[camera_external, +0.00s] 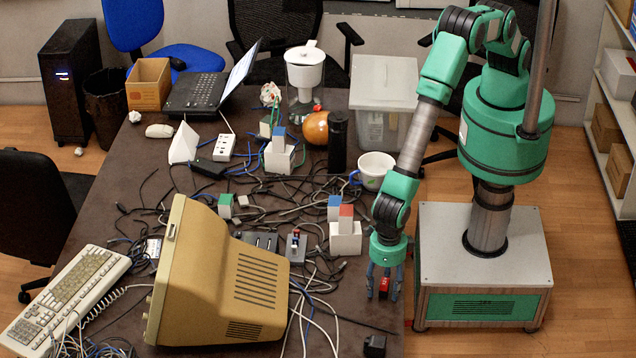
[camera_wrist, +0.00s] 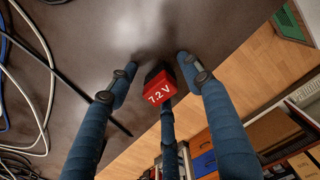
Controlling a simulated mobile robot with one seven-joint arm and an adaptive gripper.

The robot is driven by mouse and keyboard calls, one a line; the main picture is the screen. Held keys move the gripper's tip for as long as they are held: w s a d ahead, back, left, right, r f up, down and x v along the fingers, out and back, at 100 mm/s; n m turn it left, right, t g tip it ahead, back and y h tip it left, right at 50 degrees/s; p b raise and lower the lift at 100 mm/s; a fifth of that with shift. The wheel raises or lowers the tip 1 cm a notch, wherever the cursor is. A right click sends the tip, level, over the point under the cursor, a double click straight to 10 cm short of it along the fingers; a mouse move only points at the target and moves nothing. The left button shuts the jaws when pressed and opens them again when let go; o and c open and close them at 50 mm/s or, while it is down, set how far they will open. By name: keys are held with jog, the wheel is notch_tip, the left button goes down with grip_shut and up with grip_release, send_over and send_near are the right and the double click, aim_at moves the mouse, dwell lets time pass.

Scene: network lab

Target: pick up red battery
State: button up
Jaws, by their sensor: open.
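The red battery (camera_external: 384,285) is near the right edge of the dark table in the external view. In the wrist view the red battery (camera_wrist: 159,88) has a dark end and shows "7.2 V" on its red face. My gripper (camera_external: 385,280) points down at it, with blue fingers on either side. In the wrist view my gripper (camera_wrist: 157,72) has three spread fingers around the battery. It is open. A third finger partly overlaps the battery's near end, and I cannot tell whether any finger touches it.
A beige monitor (camera_external: 225,285) stands to the left, with loose cables between. White boxes with red and blue blocks (camera_external: 346,235) and a white mug (camera_external: 375,170) stand farther back. A small black box (camera_external: 375,345) is near the front. The table edge is close by on the right.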

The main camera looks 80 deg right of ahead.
aim_at(385, 281)
dwell(0.5)
grip_shut()
jog(key=shift+r, duration=0.15)
jog(key=shift+r, duration=0.55)
notch_tip(385, 281, up, 2)
jog(key=shift+a+r, duration=0.1)
jog(key=s+d, duration=0.4)
jog(key=d, duration=0.3)
jog(key=s+d+r+p, duration=0.1)
jog(key=s+d, duration=0.3)
jog(key=d, duration=0.3)
jog(key=shift+s+r+p, duration=0.15)
jog(key=shift+r+p, duration=0.05)
jog(key=shift+p, duration=0.1)
jog(key=shift+a, duration=0.1)
